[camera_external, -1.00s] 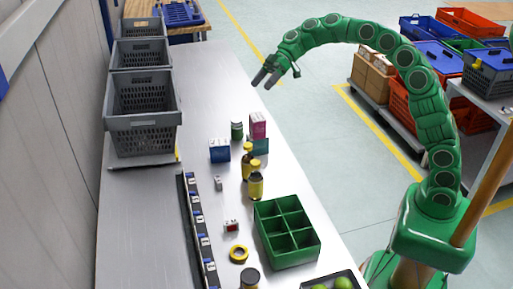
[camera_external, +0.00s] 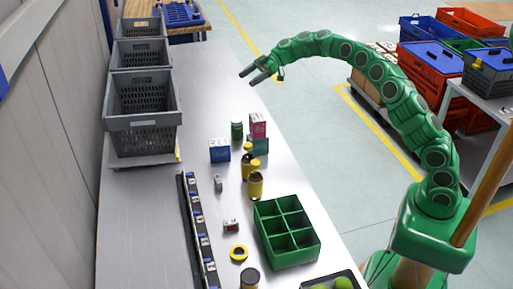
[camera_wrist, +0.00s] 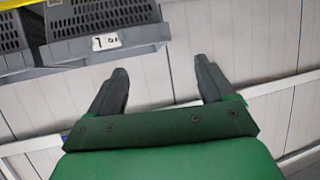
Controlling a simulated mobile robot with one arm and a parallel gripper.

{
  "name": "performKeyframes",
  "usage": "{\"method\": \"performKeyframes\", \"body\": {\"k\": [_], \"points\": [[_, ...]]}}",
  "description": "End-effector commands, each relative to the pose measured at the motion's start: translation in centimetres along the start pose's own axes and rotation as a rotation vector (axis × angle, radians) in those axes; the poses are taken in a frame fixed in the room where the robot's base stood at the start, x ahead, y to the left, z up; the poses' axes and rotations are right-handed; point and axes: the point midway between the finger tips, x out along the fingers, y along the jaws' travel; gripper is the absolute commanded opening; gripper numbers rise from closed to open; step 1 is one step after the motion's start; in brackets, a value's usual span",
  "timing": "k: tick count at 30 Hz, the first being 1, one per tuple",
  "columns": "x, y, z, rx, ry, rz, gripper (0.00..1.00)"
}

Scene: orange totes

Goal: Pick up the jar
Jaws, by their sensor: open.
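A jar (camera_external: 250,279) with a dark lid stands at the near end of the table, partly cut off by the bottom of the external view. I cannot tell which of these the task means. My gripper (camera_external: 247,78) is open and empty, raised near the table's right edge, well beyond these containers. In the wrist view my gripper (camera_wrist: 161,72) has its fingers apart with nothing between them, and no jar shows.
A green divided box (camera_external: 286,231), a blue box (camera_external: 220,151), a pink box (camera_external: 257,125), a green can (camera_external: 237,131) and yellow tape (camera_external: 239,254) share the table. Grey crates (camera_external: 142,122) line the left; one crate (camera_wrist: 103,25) shows in the wrist view. The table's far middle is clear.

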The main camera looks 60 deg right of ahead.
Motion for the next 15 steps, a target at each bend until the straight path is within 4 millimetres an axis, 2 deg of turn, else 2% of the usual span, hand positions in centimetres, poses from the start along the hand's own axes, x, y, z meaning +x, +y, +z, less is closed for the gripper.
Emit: {"method": "performKeyframes", "body": {"k": [8,12,15], "points": [[1.1,0.3,3.0,-0.003,0.001,0.005,0.82],[2.1,0.3,5.4,-0.003,0.002,0.004,0.82],[3.2,0.3,8.0,-0.002,0.001,0.002,0.82]]}}
